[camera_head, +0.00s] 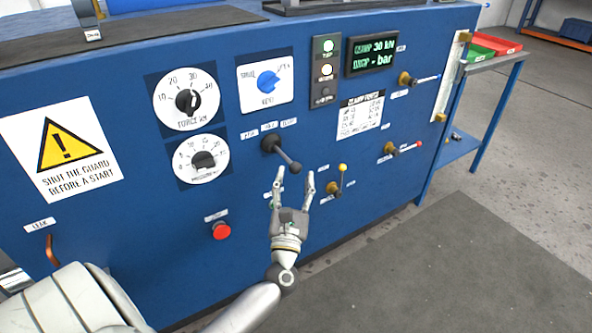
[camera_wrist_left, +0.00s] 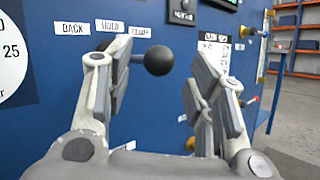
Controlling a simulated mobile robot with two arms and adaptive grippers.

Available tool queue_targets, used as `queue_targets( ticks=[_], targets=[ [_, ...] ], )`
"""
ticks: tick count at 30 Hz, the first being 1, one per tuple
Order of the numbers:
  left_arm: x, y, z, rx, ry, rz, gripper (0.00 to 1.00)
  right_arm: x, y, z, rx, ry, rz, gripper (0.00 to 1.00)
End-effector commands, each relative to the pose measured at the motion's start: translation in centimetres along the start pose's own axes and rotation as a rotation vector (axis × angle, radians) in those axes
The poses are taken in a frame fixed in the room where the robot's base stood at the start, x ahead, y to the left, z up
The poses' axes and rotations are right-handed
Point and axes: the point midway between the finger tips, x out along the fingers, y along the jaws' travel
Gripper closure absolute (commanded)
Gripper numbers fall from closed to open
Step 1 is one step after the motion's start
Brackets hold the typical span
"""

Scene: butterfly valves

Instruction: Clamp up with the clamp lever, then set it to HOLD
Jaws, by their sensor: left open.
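The clamp lever (camera_head: 284,157) is a dark lever with a round black knob on the blue panel, under small labels. In the left wrist view the labels read BACK, HOLD and CLAMP, and the lever's black knob (camera_wrist_left: 158,60) sits below and right of the CLAMP label. The lever juts out from its pivot toward the lower right in the head view. My left gripper (camera_head: 293,181) is open, its fingertips just at the knob. In the left wrist view the knob shows between the spread fingers (camera_wrist_left: 162,75); I cannot tell if either touches it. My right gripper is not in view.
A yellow-tipped lever (camera_head: 341,176) stands close right of my left gripper. A red button (camera_head: 221,230) is at lower left. Dials, a blue selector knob (camera_head: 267,83) and a display (camera_head: 371,54) showing 30 kN are above. Two lamps glow beside the display.

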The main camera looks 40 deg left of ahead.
Motion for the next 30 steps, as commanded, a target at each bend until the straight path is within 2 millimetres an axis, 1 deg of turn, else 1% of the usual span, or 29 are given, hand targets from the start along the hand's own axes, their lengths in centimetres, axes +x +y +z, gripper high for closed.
queue_targets(
  ticks=[1,6,9,12,17,30],
  targets=[
    [-1.4,-0.1,-0.1,0.001,0.005,-0.003,0.50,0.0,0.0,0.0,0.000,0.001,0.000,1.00],
    [-4.9,-0.1,-0.1,0.000,0.004,-0.003,0.50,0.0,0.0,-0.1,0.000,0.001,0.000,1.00],
    [-6.4,-0.1,-0.1,-0.001,0.003,-0.003,0.50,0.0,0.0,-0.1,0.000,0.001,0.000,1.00],
    [-7.4,-0.1,-0.1,0.000,0.002,-0.003,0.50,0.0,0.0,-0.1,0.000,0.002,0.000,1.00],
    [-8.0,-0.1,0.0,-0.002,0.000,-0.002,0.50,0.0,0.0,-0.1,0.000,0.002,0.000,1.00],
    [-8.0,-0.1,0.0,-0.002,0.000,-0.002,0.50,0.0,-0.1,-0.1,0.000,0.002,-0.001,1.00]
  ],
)
